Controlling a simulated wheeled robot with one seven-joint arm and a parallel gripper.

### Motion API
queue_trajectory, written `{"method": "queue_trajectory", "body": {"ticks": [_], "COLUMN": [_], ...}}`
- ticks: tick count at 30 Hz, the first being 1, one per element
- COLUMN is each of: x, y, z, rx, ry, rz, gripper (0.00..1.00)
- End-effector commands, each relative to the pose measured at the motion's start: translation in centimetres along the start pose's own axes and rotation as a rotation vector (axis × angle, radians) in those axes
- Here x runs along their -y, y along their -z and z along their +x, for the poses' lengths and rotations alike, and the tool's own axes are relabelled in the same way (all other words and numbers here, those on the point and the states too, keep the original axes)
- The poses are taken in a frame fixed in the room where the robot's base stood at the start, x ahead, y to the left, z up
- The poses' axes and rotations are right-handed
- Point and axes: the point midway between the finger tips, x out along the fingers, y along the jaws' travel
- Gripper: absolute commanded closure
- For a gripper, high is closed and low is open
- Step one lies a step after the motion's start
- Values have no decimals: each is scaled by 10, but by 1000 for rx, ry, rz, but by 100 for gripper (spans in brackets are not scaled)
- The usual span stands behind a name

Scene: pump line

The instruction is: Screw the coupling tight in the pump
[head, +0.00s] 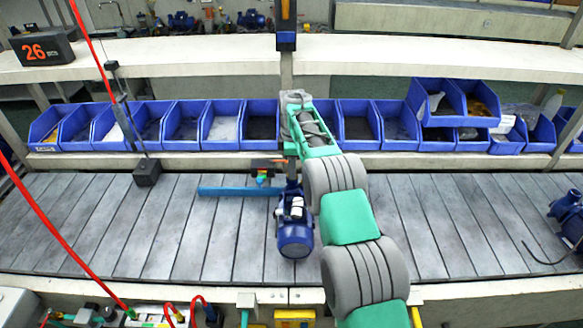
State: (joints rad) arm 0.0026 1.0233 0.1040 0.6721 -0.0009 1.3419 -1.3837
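A dark blue pump (295,232) with white parts on its top stands on the slatted conveyor, near the middle of the head view. My arm reaches over the line from the lower right and bends down just behind the pump. My gripper (266,173) seems to be at the far end of the pump, beside dark, orange and teal parts too small to tell apart. Its fingers cannot be made out, nor whether they hold anything. I cannot make out the coupling; my arm and the pump's body hide that area.
A flat blue bar (240,191) lies on the conveyor (120,225) left of the pump. Another blue pump (568,218) stands at the far right. Blue bins (221,125) line the shelf behind. Red hoses (55,235) hang at left. Slats on both sides are mostly clear.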

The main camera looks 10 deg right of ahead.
Motion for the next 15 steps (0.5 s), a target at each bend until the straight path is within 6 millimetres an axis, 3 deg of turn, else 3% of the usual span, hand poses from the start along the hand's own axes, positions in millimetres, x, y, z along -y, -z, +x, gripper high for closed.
{"method": "queue_trajectory", "body": {"ticks": [3, 9, 15], "x": [0, 0, 0], "y": [0, 0, 0], "z": [0, 0, 0], "rx": [0, 0, 0], "ry": [0, 0, 0], "rz": [-33, -287, -300], "gripper": [61, 61, 61]}}
